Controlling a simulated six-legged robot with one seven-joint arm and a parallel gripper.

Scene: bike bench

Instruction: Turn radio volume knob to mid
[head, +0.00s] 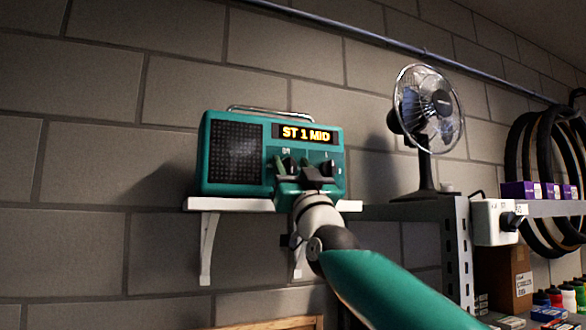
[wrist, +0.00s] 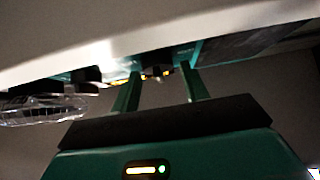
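The teal radio (head: 234,153) stands on a white wall shelf (head: 232,204). Its lit display (head: 306,134) reads "ST 1 MID".
A black desk fan (head: 428,110) stands right of the radio. A white switch box (head: 492,222) is on the metal rack. The shelf edge lies close to my gripper.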

